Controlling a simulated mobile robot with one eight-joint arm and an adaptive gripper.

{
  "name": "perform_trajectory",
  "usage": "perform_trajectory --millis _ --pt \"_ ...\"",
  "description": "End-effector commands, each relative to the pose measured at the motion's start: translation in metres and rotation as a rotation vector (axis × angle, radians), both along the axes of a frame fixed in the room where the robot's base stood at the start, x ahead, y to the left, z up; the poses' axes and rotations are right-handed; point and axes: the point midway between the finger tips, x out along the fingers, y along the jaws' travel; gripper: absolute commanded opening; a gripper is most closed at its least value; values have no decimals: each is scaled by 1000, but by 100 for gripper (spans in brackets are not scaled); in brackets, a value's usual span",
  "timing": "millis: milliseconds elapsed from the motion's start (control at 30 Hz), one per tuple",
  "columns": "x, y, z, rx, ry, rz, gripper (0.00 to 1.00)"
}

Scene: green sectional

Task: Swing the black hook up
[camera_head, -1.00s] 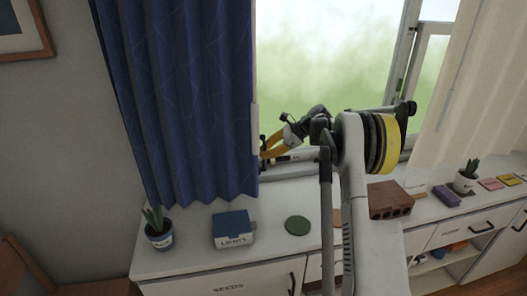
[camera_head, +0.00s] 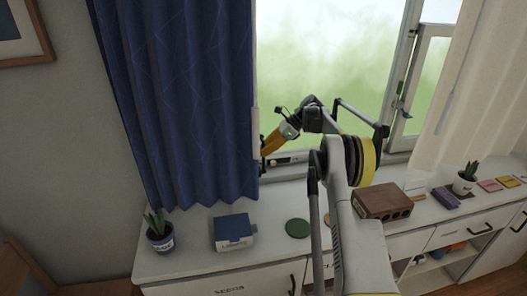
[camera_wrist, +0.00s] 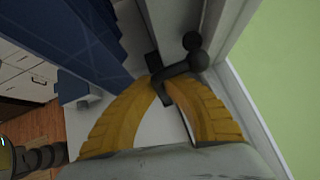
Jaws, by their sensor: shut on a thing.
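The black hook (camera_wrist: 183,68) shows in the wrist view on the light window frame, beside the blue curtain. It has a dark bar and rounded knobs at its upper right end. My gripper (camera_wrist: 165,84) has its yellow fingers closed around the lower part of the hook. In the head view, my gripper (camera_head: 265,150) is at the left side of the window, at the curtain's edge just above the sill. There the hook is mostly hidden by the fingers and too small to make out.
The blue curtain (camera_head: 180,100) hangs close to the left of my gripper. The cabinet top below holds a potted plant (camera_head: 159,231), a blue-and-white box (camera_head: 233,232), a green disc (camera_head: 297,228) and a brick (camera_head: 383,201). A cream curtain (camera_head: 470,90) hangs at right.

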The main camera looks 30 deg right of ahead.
Motion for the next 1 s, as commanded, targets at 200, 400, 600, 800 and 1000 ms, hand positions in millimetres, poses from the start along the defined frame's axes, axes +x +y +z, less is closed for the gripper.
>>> perform_trajectory --millis 200,400,600,800,1000 --pt "0 0 -1 -1 -1 0 33" --pt "0 0 0 -1 -1 0 33" --pt "-4 -9 9 0 -1 -1 33" --pt "-17 -36 40 0 -2 -3 33" --pt "-29 -62 69 0 -2 -1 33"
